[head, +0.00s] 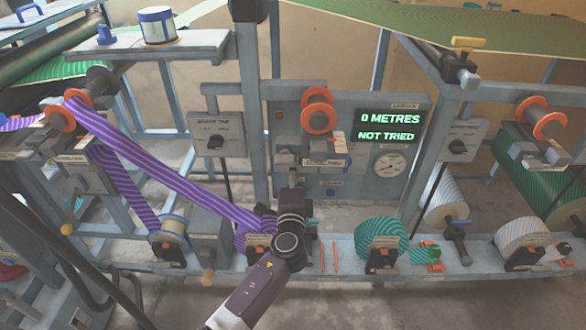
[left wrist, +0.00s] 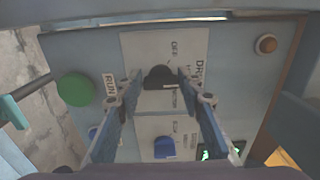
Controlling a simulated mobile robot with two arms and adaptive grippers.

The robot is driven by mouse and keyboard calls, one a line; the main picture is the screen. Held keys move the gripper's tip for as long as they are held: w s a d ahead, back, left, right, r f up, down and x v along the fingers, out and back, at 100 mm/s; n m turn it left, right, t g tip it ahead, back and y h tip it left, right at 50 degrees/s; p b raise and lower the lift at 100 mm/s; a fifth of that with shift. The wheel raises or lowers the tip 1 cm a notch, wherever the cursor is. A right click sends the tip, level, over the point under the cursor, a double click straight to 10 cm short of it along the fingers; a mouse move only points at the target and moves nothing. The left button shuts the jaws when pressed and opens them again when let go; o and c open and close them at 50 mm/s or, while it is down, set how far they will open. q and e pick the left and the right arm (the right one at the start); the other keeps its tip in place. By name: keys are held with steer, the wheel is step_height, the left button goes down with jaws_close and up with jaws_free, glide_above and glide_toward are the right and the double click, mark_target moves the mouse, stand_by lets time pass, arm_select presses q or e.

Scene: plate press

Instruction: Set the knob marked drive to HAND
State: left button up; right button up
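The black drive knob (left wrist: 158,77) sits on a pale label plate (left wrist: 140,48) in the left wrist view. Lettering reading OFF and DRIVE stands sideways on the plate. I cannot tell which mark the knob points to. My left gripper (left wrist: 160,80) is open, with one finger on each side of the knob. Whether the fingers touch it is not clear. In the head view my left arm comes up from the bottom, and the gripper (head: 291,190) is at the grey control panel (head: 357,110). The knob cannot be made out there. My right gripper is not in view.
A green button (left wrist: 76,90), a blue knob (left wrist: 164,147) and a brownish round part (left wrist: 266,44) surround the drive knob. A purple striped web (head: 160,185) runs left of my arm. A teal striped roll (head: 381,236) stands on the rail.

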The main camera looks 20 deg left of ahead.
arm_select(q)
steer(key=o, duration=0.3)
steer(key=shift+s, duration=0.1)
steer(key=v, duration=1.2)
